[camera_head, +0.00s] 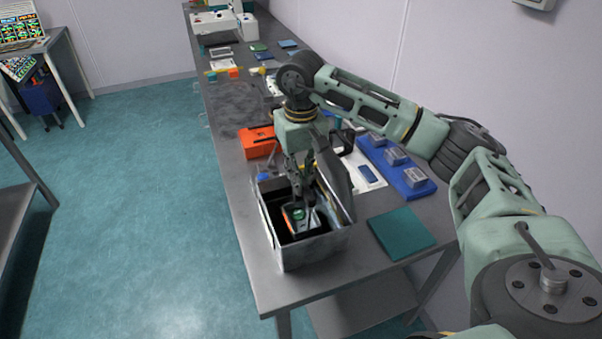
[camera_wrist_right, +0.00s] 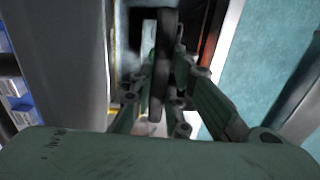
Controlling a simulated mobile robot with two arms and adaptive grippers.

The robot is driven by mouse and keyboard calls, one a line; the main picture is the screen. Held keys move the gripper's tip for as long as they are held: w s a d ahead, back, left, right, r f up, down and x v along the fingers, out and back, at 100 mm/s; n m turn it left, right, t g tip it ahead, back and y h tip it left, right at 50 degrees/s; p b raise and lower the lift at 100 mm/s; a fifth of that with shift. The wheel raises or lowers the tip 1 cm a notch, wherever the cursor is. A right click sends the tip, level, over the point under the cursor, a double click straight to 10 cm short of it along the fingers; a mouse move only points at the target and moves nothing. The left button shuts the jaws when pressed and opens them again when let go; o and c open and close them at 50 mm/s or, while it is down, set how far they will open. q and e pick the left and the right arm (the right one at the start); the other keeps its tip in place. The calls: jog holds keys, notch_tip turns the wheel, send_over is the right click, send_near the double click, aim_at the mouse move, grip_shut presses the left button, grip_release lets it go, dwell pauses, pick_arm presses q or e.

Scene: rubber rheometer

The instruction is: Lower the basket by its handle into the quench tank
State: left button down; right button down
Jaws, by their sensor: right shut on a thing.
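The quench tank (camera_head: 318,252) is a grey open-topped box at the near end of the long bench. My right gripper (camera_head: 303,200) points down into its mouth and is shut on the dark upright handle (camera_wrist_right: 164,65), which shows between the fingers in the right wrist view. Below the fingers, the small basket (camera_head: 298,214), dark with orange and green showing, is inside the tank's opening. The gripper and the tank's walls hide much of it. I cannot tell whether it touches the tank floor. My left gripper is not in view.
A teal mat (camera_head: 401,233) lies right of the tank. A blue tray (camera_head: 405,176) with several metal blocks and an orange box (camera_head: 258,142) stand behind it. The wall borders the bench on the right; open floor (camera_head: 150,220) is on the left.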

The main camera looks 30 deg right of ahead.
jog(key=shift+f, duration=0.25)
jog(key=c, duration=1.6)
grip_release()
notch_tip(320, 180, up, 12)
jog(key=shift+f, duration=0.1)
